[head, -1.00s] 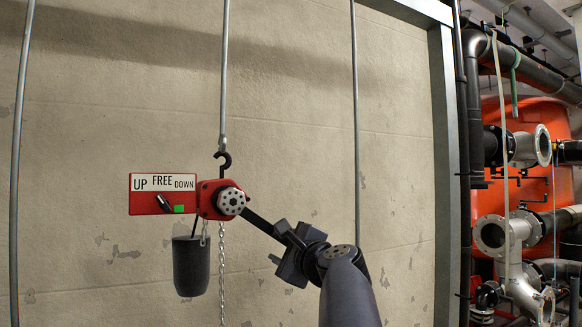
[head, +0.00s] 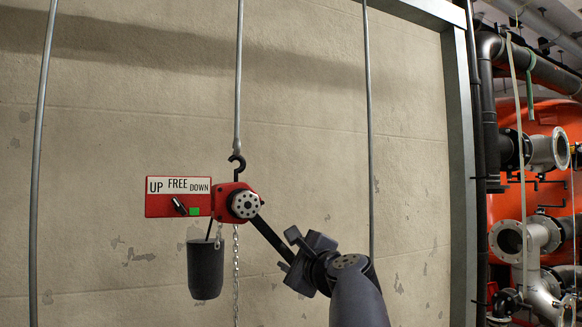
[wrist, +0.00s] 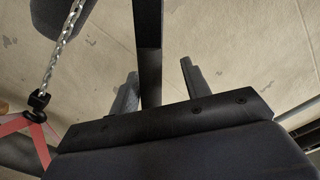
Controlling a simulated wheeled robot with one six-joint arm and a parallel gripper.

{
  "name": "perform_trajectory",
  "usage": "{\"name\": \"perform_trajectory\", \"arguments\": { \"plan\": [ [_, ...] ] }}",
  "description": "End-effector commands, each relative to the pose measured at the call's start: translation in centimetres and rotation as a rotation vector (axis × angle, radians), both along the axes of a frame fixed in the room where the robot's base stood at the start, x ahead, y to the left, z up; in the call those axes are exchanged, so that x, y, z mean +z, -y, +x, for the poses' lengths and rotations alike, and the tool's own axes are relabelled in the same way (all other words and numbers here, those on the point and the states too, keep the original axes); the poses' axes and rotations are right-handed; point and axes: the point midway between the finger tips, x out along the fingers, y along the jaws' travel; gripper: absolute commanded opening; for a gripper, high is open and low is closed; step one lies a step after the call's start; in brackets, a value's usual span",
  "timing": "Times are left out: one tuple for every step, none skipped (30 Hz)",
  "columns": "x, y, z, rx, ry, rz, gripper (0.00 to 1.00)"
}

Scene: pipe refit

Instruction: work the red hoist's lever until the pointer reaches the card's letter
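The red hoist (head: 222,203) hangs from a hook on a rod in the head view. Its plate (head: 160,212) reads UP, FREE, DOWN; the black selector (head: 178,205) tilts up-left toward UP, beside a green square (head: 194,211). The dark lever (head: 266,232) slopes down-right from the round hub into my gripper (head: 288,252). In the wrist view the lever (wrist: 148,50) passes between my gripper's (wrist: 158,85) two fingers, close to the left one with a gap to the right one. I see no pointer scale or lettered card clearly.
A dark cylindrical container (head: 205,270) and a chain (head: 236,275) hang below the hoist; the chain also shows in the wrist view (wrist: 62,45). Thin vertical rods (head: 369,130) flank it before a plain wall. Grey posts and flanged pipes (head: 525,240) stand at right.

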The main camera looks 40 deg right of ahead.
Motion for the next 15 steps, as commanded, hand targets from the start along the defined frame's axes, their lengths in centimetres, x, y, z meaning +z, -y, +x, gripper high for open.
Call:
{"name": "perform_trajectory", "arguments": {
  "plan": [
    [0.68,0.60,-0.14,-0.005,-0.002,-0.019,0.44],
    [0.84,0.79,-0.17,-0.005,-0.004,-0.028,0.44],
    [0.95,0.96,-0.22,-0.004,-0.007,-0.036,0.44],
    [0.99,1.03,-0.24,-0.003,-0.008,-0.040,0.44],
    [1.00,1.05,-0.25,-0.003,-0.009,-0.042,0.44],
    [0.98,1.04,-0.26,-0.003,-0.009,-0.043,0.44],
    [0.97,1.03,-0.26,-0.003,-0.009,-0.043,0.44],
    [0.96,1.02,-0.26,-0.003,-0.009,-0.042,0.44],
    [0.96,1.01,-0.25,-0.003,-0.009,-0.042,0.44],
    [0.96,1.01,-0.25,-0.003,-0.009,-0.042,0.44],
    [0.96,1.01,-0.26,-0.003,-0.008,-0.042,0.44],
    [1.00,1.02,-0.26,-0.003,-0.008,-0.043,0.44],
    [1.07,1.06,-0.27,-0.003,-0.008,-0.045,0.44],
    [1.20,1.12,-0.29,-0.003,-0.009,-0.048,0.44],
    [1.46,1.25,-0.32,-0.005,-0.010,-0.054,0.44]
  ]
}}
